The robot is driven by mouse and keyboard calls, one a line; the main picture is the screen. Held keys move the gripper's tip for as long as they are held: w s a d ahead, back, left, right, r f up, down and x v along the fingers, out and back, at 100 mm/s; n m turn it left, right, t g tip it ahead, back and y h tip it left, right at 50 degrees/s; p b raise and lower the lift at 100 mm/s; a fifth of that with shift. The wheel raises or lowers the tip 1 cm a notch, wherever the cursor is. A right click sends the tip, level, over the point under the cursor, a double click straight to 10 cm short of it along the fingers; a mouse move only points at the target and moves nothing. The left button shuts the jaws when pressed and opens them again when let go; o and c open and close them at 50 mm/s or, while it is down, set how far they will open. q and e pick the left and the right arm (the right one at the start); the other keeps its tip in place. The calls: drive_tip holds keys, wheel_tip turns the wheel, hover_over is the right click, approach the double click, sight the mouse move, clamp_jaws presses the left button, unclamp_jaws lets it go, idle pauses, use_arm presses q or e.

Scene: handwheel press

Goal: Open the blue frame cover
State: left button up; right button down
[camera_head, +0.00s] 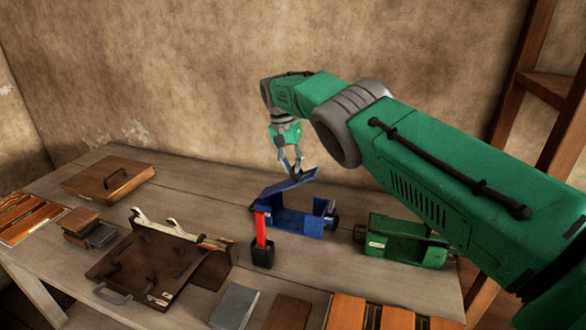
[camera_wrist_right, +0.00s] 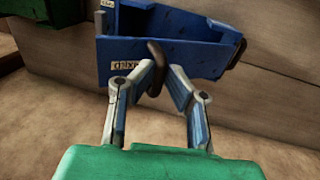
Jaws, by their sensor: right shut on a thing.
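The blue frame (camera_head: 290,220) stands on the table, right of the middle, and its inside shows from above. Its blue cover (camera_head: 285,188) is raised and tilted over the frame, higher on the right. My right gripper (camera_head: 298,172) is above the frame at the cover's raised end, shut on the cover's dark handle. In the right wrist view, the fingers (camera_wrist_right: 155,82) close around the curved dark handle (camera_wrist_right: 156,66). Blue box-like walls with a pale label (camera_wrist_right: 126,66) show behind it there. My left gripper is not in view.
A green frame (camera_head: 405,240) stands to the right, under my right arm. A black cup with a red item (camera_head: 261,230) stands just in front of the blue frame. A brown board with handles (camera_head: 145,265) lies at left. The wall is close behind the table.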

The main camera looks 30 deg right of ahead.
drive_tip(key=shift+w, duration=0.1)
drive_tip(key=c, duration=1.6)
unclamp_jaws()
